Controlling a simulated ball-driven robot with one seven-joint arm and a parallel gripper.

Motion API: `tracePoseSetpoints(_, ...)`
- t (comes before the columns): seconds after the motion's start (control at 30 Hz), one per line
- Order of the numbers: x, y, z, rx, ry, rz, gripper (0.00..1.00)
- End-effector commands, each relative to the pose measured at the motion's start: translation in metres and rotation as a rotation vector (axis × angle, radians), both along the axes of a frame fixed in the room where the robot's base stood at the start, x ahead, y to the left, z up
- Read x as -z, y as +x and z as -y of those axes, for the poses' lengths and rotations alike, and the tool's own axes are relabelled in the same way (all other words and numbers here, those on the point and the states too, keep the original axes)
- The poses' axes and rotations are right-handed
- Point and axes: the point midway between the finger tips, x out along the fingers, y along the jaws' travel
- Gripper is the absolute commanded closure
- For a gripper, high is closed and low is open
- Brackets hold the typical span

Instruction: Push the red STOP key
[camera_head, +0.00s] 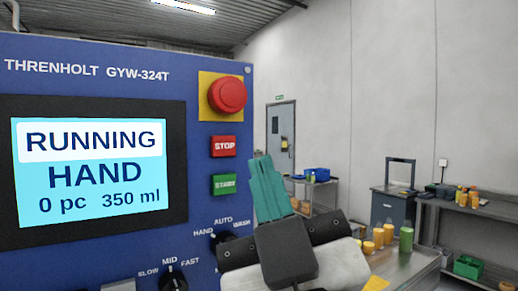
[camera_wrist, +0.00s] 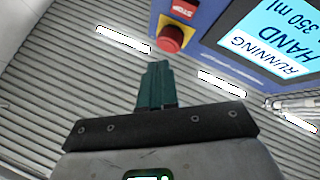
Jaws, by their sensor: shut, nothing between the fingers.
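The red STOP key (camera_head: 223,146) is on the blue control panel (camera_head: 215,77), below the round red emergency knob and above the green START key (camera_head: 224,185). My gripper (camera_head: 261,160) has its teal fingers shut and empty. In the head view it is right of the STOP key and a little lower, apart from it in the picture. In the wrist view the STOP key (camera_wrist: 184,9) is at the top edge, partly cut off, and my gripper (camera_wrist: 158,66) points up below it. The display (camera_head: 92,170) reads RUNNING, HAND, 0 pc, 350 ml.
The red emergency knob (camera_head: 228,95) on its yellow plate sticks out just above the STOP key. A mode selector (camera_head: 222,240) and a speed selector (camera_head: 173,281) are lower on the panel. Yellow and green containers (camera_head: 406,238) stand on a table at right.

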Motion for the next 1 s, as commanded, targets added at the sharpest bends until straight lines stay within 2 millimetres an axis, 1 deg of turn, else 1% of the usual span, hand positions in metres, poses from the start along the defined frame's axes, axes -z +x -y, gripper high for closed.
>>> tracePoseSetpoints(0.03,-0.009,-0.005,-0.001,-0.002,0.018,0.02,1.0)
tracePoseSetpoints(0.17,-0.019,-0.012,-0.001,0.003,0.038,0.049,1.0)
tracePoseSetpoints(0.57,-0.02,-0.011,-0.001,0.005,0.041,0.052,1.0)
tracePoseSetpoints(0.77,-0.02,0.0,-0.009,0.004,0.041,0.051,1.0)
tracePoseSetpoints(1.0,-0.02,0.027,-0.027,0.003,0.04,0.051,1.0)
